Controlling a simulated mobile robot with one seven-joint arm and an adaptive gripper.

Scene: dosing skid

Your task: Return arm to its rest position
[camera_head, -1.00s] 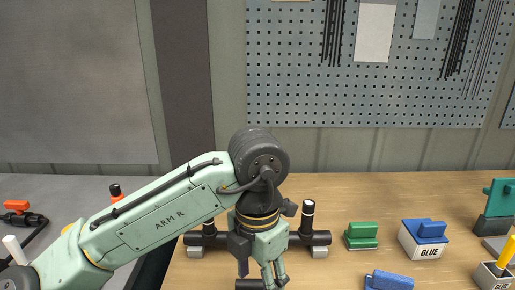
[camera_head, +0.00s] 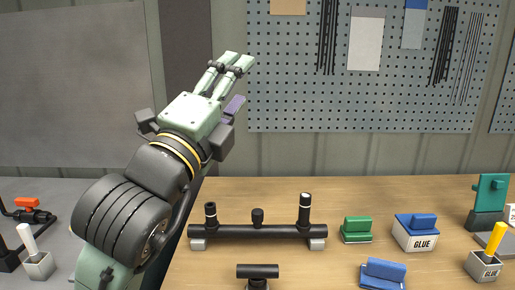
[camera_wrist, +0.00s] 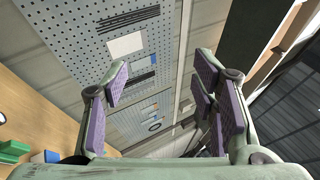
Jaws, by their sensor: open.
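My arm is folded up at the left of the head view, with my gripper (camera_head: 232,66) raised and pointing up in front of the wall. In the wrist view my gripper (camera_wrist: 163,100) is open, its purple-padded fingers wide apart with nothing between them. Behind the fingers there show the pegboard and the ceiling. My gripper is well above the wooden bench (camera_head: 350,268) and touches nothing.
A black pipe (camera_head: 255,231) with upright stubs lies on supports on the bench. A short black tee (camera_head: 257,271), a green block (camera_head: 356,229), a blue-topped glue box (camera_head: 416,232) and a blue block (camera_head: 383,273) stand nearby. The pegboard (camera_head: 300,90) hangs behind.

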